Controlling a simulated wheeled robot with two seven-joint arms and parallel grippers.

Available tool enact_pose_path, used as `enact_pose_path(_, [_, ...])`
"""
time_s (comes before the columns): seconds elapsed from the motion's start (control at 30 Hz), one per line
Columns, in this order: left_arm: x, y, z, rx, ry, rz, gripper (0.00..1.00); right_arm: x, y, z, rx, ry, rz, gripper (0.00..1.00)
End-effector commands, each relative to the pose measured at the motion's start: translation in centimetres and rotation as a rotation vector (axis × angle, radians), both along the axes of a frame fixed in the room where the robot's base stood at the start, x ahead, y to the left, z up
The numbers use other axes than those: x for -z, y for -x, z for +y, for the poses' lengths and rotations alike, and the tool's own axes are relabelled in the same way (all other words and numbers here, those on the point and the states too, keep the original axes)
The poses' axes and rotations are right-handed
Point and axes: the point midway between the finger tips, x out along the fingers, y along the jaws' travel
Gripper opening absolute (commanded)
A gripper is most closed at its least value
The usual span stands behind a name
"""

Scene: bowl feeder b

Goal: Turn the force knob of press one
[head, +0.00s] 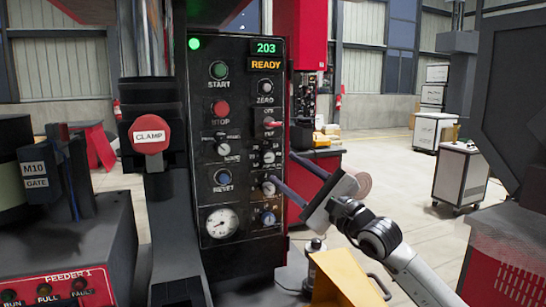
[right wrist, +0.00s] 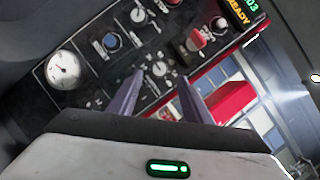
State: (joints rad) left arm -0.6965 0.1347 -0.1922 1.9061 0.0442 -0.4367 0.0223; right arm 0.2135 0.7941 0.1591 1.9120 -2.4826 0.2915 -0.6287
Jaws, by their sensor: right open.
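The black control panel (head: 241,150) of the press carries buttons, knobs and a white gauge (head: 221,223). Its display shows 203 and READY. Small pale knobs sit in the right column, one of them a lower-right knob (head: 268,188); their labels are too small to read, so I cannot tell which is the force knob. My right gripper (head: 281,167) is open, its two long fingers pointing at the panel's right edge. In the right wrist view, a small pale knob (right wrist: 159,69) appears between the fingertips; contact cannot be told. My left gripper is out of view.
A red-capped CLAMP control (head: 151,135) stands left of the panel. The Feeder 1 box (head: 70,270) is at lower left. A dark machine (head: 510,110) stands at right; open floor lies behind.

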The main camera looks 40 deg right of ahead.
Motion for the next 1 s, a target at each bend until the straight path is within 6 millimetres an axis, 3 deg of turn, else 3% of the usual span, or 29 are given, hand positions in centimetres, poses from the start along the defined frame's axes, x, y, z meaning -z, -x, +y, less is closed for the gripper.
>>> enact_pose_path(0.07, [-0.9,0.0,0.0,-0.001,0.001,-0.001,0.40,-0.9,-1.4,0.1,0.000,-0.002,-0.003,0.45])
enact_pose_path(0.3, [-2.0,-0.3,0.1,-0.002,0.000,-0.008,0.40,-1.6,-4.5,0.4,0.000,-0.001,-0.002,0.45])
enact_pose_path(0.73, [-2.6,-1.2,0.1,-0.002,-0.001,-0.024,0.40,-1.5,-5.4,0.5,0.000,-0.001,0.000,0.45])
enact_pose_path(1.0, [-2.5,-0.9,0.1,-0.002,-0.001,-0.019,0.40,-1.5,-5.4,0.5,0.000,-0.001,0.000,0.04])
